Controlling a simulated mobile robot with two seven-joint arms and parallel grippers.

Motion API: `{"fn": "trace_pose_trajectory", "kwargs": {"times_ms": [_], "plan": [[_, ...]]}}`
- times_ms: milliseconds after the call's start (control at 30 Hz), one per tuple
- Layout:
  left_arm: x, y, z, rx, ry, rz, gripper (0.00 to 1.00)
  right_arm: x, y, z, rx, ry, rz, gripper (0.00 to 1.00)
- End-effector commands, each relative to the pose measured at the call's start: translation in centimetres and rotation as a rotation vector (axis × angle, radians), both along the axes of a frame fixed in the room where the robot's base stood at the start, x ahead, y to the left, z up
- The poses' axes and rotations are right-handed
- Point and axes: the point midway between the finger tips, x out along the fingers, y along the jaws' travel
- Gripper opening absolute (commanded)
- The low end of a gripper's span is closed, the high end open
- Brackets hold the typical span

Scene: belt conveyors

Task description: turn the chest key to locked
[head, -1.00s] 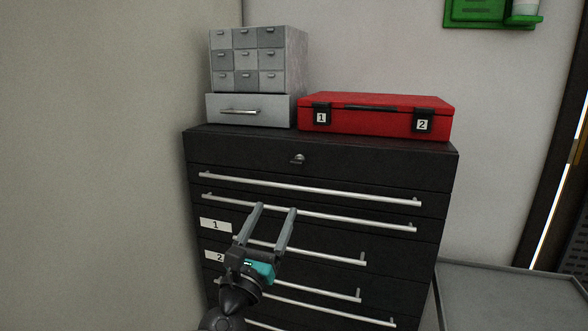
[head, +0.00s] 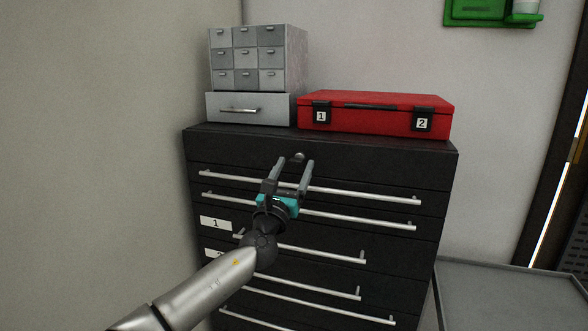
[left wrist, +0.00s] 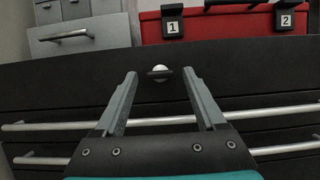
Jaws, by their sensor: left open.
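The chest key (left wrist: 160,73) is a small silver knob with a dark, roughly level grip, on the black top front of the drawer chest (head: 400,165). In the head view the key (head: 299,157) shows just beyond my left gripper's fingertips. My left gripper (head: 293,163) is open and empty, its fingers pointing at the key. In the left wrist view the key sits between and a little beyond the two fingertips (left wrist: 160,78), seemingly not touched. My right gripper is in neither view.
A red case (head: 375,115) with latches marked 1 and 2 and a grey small-drawer cabinet (head: 250,108) stand on the chest. Long silver drawer handles (head: 340,192) run below the key. A grey tray-like surface (head: 510,290) lies at right.

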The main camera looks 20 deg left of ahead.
Motion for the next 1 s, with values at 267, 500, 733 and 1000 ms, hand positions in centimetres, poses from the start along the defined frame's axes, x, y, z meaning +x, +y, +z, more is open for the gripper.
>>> {"fn": "trace_pose_trajectory", "kwargs": {"times_ms": [267, 500, 733, 1000], "plan": [[0.47, -0.02, 0.20, -0.001, 0.000, 0.000, 0.72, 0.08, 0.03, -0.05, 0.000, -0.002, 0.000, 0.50], [0.44, -0.02, 0.21, -0.001, 0.000, 0.000, 0.60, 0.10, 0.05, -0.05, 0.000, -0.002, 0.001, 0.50], [0.44, -0.01, 0.20, -0.001, 0.000, 0.000, 0.34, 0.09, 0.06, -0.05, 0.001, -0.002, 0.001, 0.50], [0.43, 0.01, 0.20, 0.000, 0.000, 0.000, 0.04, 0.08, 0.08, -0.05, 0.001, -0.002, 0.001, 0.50]]}}
